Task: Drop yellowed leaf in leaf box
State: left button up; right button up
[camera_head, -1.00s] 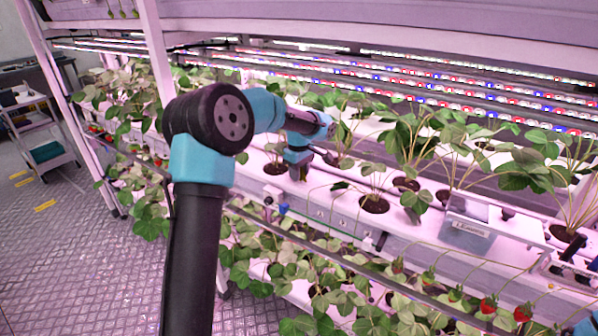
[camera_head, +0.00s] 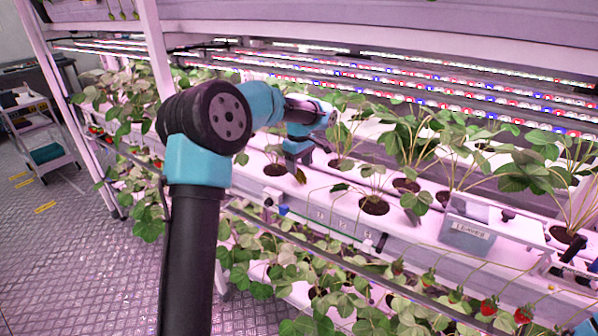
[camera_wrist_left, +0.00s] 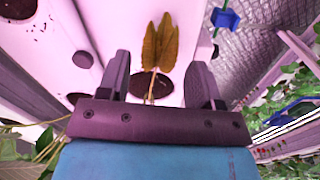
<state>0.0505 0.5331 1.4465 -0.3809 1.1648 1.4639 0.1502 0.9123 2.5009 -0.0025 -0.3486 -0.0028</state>
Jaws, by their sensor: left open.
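The yellowed leaf (camera_wrist_left: 160,42) is brownish yellow, with several leaflets on a thin stalk. In the left wrist view it lies just past and between the fingertips, over the white channel by a dark planting hole; whether it touches anything is unclear. In the head view a small part of it (camera_head: 300,176) shows under the gripper. My left gripper (camera_wrist_left: 160,70) is open, its fingers apart on either side of the stalk; in the head view it points down over the channel (camera_head: 291,165). The leaf box (camera_head: 467,234), a grey box labelled LEAVES, stands on the channel to the right.
Strawberry plants (camera_head: 374,200) grow from holes along the white channel (camera_head: 335,212), some between my gripper and the box. Red berries (camera_head: 489,305) hang at the front right. A cart (camera_head: 45,150) stands on the open floor at the left.

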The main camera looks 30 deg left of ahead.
aim_at(300, 172)
pick_arm(q)
jog(key=shift+r, duration=0.6)
jog(key=shift+o, duration=0.6)
jog(key=shift+s+d+f, duration=0.1)
jog(key=shift+d+f, duration=0.05)
jog(key=shift+d, duration=0.15)
jog(key=shift+f, duration=2.55)
